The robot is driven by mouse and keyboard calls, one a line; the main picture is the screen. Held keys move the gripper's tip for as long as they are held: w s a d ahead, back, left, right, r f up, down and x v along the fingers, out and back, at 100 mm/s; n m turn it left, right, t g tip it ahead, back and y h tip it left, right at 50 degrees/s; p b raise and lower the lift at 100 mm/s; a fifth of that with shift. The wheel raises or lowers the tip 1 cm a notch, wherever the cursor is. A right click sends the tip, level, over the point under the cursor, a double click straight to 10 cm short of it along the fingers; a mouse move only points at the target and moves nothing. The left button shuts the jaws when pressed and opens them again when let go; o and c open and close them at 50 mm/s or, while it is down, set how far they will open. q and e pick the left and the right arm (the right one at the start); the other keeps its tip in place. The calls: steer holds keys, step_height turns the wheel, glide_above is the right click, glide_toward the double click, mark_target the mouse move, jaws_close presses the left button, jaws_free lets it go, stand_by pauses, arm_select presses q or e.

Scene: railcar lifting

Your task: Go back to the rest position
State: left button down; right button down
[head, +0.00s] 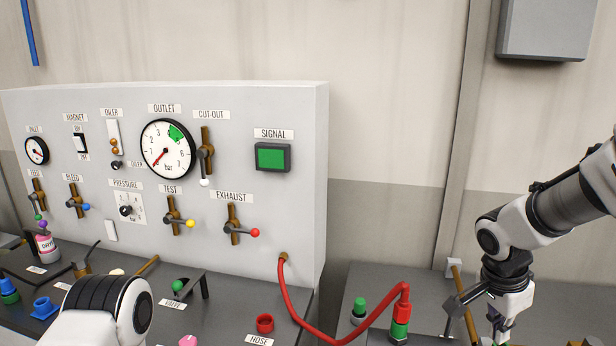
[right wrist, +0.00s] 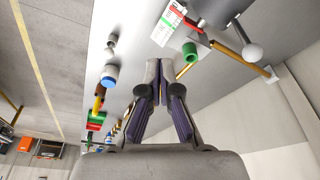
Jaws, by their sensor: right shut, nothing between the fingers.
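My right gripper (head: 500,328) hangs at the lower right of the head view, over the right part of the grey bench, its tips near the bottom edge. In the right wrist view its fingers (right wrist: 161,72) are together and empty, with bench fittings around them. They look clear of the green fitting (right wrist: 189,49) and the brass lever (right wrist: 240,58). A white and black link of my left arm shows at the bottom left of the head view; the left gripper itself is out of frame.
The control panel (head: 300,140) with gauges and levers stands at the left. A brass lever (head: 464,300) stands close left of my right gripper. A grey wall box (head: 546,28) hangs above.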

step_height(320, 180, down, 12)
steer(key=s+g+b, duration=0.2)
steer(key=g, duration=0.1)
steer(key=s+a+f+n+g+y+b, duration=0.1)
steer(key=s+a+f+n+y+b, duration=0.2)
steer(key=s+f, duration=1.2)
steer(key=s+a+f+n+g+b, duration=0.25)
steer(key=s+a+f+n, duration=0.2)
steer(key=s+f, duration=1)
steer(key=w+f+n+t, duration=0.2)
steer(key=w+n+t, duration=0.4)
steer(key=w, duration=0.1)
steer(key=shift+w+n, duration=0.2)
steer(key=shift+n, duration=0.15)
steer(key=shift+d+f, duration=0.1)
